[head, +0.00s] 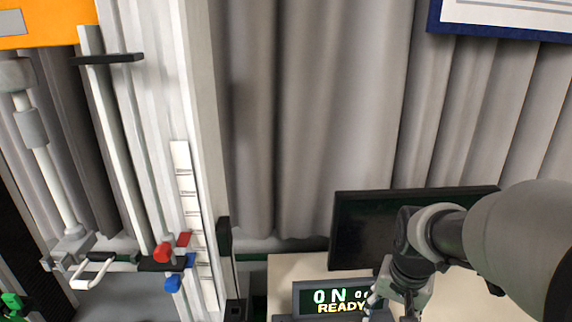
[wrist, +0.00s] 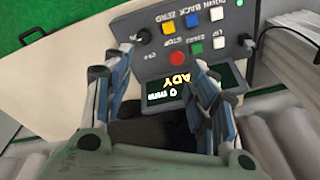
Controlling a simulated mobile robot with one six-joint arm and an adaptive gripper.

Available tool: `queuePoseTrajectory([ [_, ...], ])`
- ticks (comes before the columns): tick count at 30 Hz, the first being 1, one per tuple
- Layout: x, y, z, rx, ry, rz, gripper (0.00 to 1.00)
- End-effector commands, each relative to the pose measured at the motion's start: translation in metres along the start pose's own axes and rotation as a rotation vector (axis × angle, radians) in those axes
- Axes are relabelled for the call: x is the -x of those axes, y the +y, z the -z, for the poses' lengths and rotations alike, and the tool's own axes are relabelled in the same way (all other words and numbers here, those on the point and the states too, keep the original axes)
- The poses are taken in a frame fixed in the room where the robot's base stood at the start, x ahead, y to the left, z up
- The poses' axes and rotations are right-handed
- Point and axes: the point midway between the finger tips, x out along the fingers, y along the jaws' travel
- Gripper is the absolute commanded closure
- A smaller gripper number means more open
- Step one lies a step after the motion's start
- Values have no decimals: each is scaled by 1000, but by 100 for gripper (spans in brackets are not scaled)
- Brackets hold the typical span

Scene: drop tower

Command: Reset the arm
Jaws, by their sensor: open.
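My gripper (wrist: 162,78) is open and empty in the wrist view, its two fingers apart in front of a dark control panel. The control panel (wrist: 150,62) carries a red button (wrist: 177,58), a blue button, a green button, a yellow button and white buttons. Its display (wrist: 160,97) lies partly between the fingers. The gripper covers the display's right end. I cannot tell whether a finger touches the panel.
The drop tower stands at the left with a scale (head: 187,215), a red knob (head: 162,252) and a white handle (head: 92,272). A black monitor (head: 350,225) is behind my arm. Grey curtains (head: 310,110) hang behind. Pale tabletop (wrist: 70,75) lies bare beside the panel.

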Motion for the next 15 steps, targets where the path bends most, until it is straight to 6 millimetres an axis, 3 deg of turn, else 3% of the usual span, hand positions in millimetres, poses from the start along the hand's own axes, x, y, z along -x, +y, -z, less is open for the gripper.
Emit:
queuePoseTrajectory([
  [1,21,-4,-13,47,31,13,47],
  [6,70,-6,-62,207,110,44,47],
  [9,90,-4,-92,298,157,61,47],
  [15,108,3,-138,436,229,84,47],
])
